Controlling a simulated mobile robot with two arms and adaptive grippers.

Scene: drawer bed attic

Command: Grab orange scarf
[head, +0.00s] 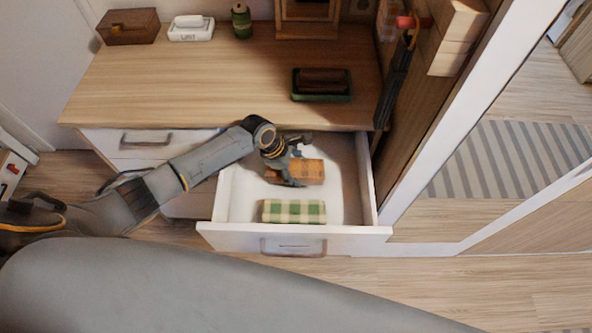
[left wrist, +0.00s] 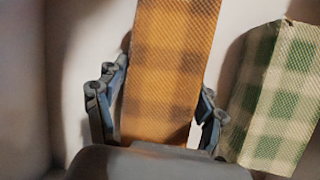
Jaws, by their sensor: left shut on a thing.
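The orange scarf (head: 309,171) is a folded orange checked block inside the open white drawer (head: 233,236). My left gripper (head: 297,168) reaches down into the drawer and is shut on the scarf. In the left wrist view the scarf (left wrist: 172,65) runs between the two fingers of my left gripper (left wrist: 158,112), one on each side of it. I cannot tell whether the scarf is lifted off the drawer floor. My right gripper is not in view.
A folded green and white checked cloth (head: 294,211) lies near the drawer front; it also shows in the left wrist view (left wrist: 280,95). The wooden desktop (head: 190,75) is above the drawer and holds a dark green tray (head: 321,97). A wooden side panel (head: 412,130) stands close on the right.

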